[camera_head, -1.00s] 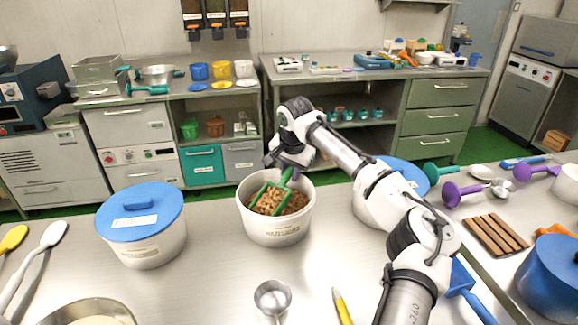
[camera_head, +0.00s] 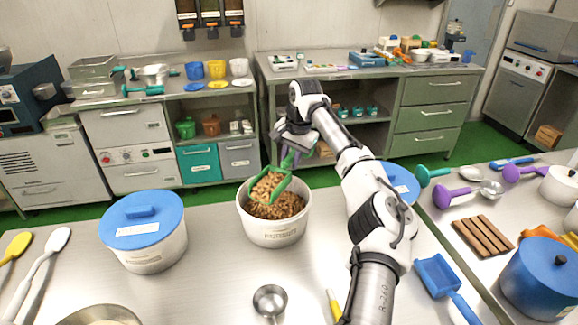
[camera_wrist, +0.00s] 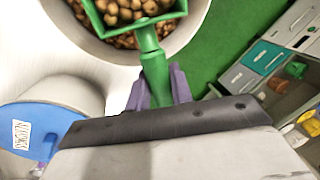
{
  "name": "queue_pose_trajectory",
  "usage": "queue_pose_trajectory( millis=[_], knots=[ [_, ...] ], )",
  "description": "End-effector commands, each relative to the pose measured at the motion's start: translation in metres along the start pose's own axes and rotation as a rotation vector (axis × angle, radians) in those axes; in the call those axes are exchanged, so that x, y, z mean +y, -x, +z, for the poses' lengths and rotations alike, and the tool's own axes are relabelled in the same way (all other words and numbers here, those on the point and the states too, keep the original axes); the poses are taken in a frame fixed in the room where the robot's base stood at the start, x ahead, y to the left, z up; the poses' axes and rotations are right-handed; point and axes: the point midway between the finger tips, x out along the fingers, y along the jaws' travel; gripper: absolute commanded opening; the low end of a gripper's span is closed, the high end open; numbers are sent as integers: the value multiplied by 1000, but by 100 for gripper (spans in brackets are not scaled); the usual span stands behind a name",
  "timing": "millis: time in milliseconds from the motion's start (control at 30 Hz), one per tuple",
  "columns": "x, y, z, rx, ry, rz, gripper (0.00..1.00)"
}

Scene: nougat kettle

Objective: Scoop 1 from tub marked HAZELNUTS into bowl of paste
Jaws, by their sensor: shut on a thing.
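The open white tub marked HAZELNUTS (camera_head: 273,236) stands mid-table, with brown nuts (camera_head: 283,206) inside. My gripper (camera_head: 289,158) is above the tub, shut on the handle of a green scoop (camera_head: 280,186). In the wrist view the purple fingers of my gripper (camera_wrist: 158,88) close on the green handle. The scoop (camera_wrist: 145,45) holds a heap of nuts (camera_wrist: 130,10) and is over the tub's opening, around its rim height or above. A metal bowl (camera_head: 98,314) with pale contents is cut off at the lower left edge.
A blue-lidded white tub (camera_head: 145,240) stands left of the open one. Another blue lid (camera_head: 400,180) shows behind my arm. A metal ladle (camera_head: 270,301) and a yellow handle (camera_head: 334,304) lie in front. A blue scoop (camera_head: 437,274) lies right. Bare table separates the tubs from the bowl.

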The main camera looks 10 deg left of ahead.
Motion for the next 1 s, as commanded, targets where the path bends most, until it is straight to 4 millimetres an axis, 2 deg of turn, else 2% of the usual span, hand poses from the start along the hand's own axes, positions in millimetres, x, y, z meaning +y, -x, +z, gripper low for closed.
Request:
queue_pose_trajectory(
  millis=[500, 1000],
  knots=[
    [-9, 44, -6, -44, -9, -1, 0],
    [-11, 53, -7, -55, -9, -1, 0]
  ],
)
